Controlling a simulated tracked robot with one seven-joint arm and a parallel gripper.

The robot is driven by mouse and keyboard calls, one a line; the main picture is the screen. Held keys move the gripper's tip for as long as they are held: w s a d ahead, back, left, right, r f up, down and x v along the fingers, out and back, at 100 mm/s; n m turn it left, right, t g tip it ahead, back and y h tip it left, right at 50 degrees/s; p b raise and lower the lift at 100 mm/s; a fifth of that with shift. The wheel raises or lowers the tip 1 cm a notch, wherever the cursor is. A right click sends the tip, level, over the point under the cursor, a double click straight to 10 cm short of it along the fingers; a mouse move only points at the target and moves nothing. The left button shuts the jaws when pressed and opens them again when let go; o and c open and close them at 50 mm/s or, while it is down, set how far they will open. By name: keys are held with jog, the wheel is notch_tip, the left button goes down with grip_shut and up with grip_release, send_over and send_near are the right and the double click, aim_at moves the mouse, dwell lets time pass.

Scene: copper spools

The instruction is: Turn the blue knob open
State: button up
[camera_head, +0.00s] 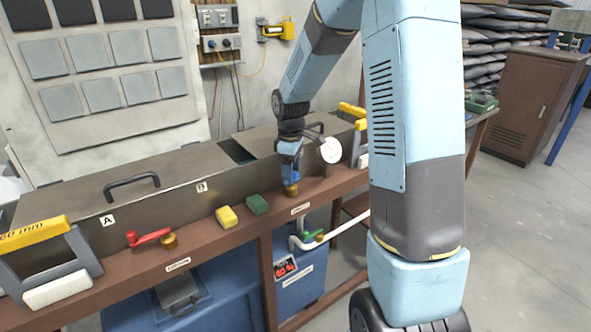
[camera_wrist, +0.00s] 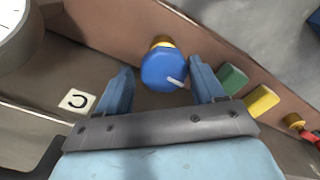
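The blue knob (camera_wrist: 160,70) is round with a white pointer mark and a brass base, and it sits on the brown front ledge. In the wrist view its mark points right and slightly down. My gripper (camera_wrist: 161,66) is open, with one blue finger on each side of the knob. A gap shows at the left finger; the right finger is closer, and I cannot tell whether it touches. In the head view my gripper (camera_head: 289,160) is above the brass base (camera_head: 291,190), and the fingers largely hide the knob.
A green block (camera_head: 257,204) and a yellow block (camera_head: 227,217) sit left of the knob, then a red handle (camera_head: 150,237). A white round gauge (camera_head: 331,150) stands close on the right. A curved-arrow label (camera_wrist: 77,101) is on the metal surface nearby.

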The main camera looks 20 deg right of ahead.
jog(key=shift+r, duration=0.15)
notch_tip(320, 180, up, 13)
jog(key=shift+r, duration=0.2)
dwell(0.4)
jog(key=s+r+m+t, duration=0.2)
jog(key=s+m, duration=0.1)
jog(key=s, duration=0.6)
jog(key=s+d+r+m+t, duration=0.1)
jog(key=s+r+m, duration=0.2)
jog(key=s, duration=0.7)
jog(key=s+r+m+t, duration=0.2)
jog(key=s+m, duration=0.3)
jog(key=s, duration=0.5)
jog(key=shift+d+r+t, duration=0.15)
jog(key=shift+d+t, duration=0.05)
jog(key=shift+t, duration=0.1)
